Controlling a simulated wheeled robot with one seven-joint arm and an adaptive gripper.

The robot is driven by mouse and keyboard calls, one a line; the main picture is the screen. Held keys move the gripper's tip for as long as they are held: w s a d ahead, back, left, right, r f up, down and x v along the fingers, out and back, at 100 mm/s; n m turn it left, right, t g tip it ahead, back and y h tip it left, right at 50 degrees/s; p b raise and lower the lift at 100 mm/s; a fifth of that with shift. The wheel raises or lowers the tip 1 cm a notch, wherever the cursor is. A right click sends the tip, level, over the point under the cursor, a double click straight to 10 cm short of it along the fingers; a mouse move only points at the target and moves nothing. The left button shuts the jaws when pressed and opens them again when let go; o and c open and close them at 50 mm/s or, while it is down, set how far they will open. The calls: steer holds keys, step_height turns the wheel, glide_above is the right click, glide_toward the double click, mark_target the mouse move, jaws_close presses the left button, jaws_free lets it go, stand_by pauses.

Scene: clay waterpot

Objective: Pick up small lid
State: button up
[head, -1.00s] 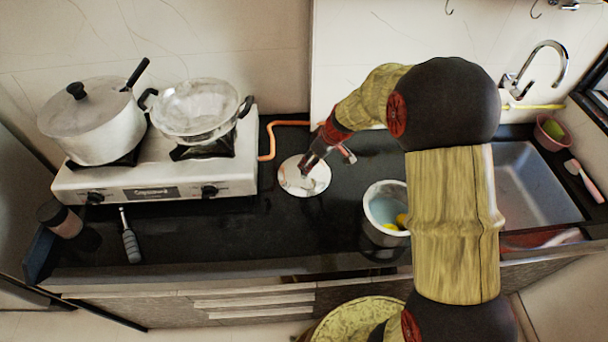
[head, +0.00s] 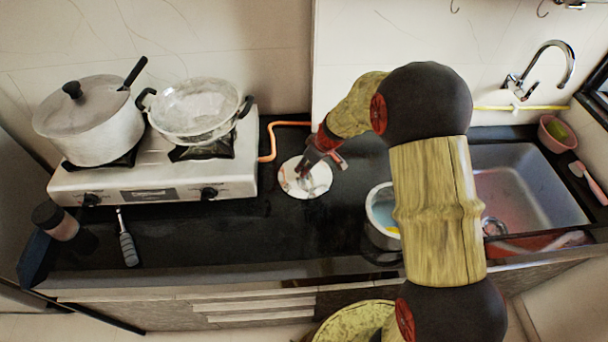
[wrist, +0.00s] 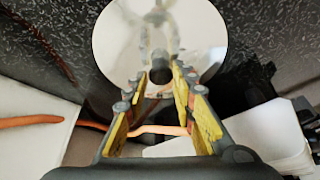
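The small lid (head: 292,180) is a shiny white disc lying flat on the dark counter, right of the stove. It fills the upper middle of the wrist view (wrist: 112,45), with a blurred mirror image of my gripper on it. My gripper (head: 303,172) points down at the lid's middle. In the wrist view my gripper (wrist: 160,68) has its yellow-padded fingers apart on either side of a small greyish piece, which looks like the lid's knob. I cannot tell whether the fingers touch it.
The stove (head: 240,170) at left bears a lidded pot (head: 95,125) and a glass-covered pan (head: 195,135). An orange hose (head: 270,140) runs behind the lid. A metal pot (head: 378,225) stands right of it, partly behind my arm. The sink (head: 530,185) is farther right.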

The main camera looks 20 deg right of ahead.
steer(key=shift+s+r, duration=0.1)
steer(key=c, duration=0.5)
jaws_close()
steer(key=shift+r, duration=0.15)
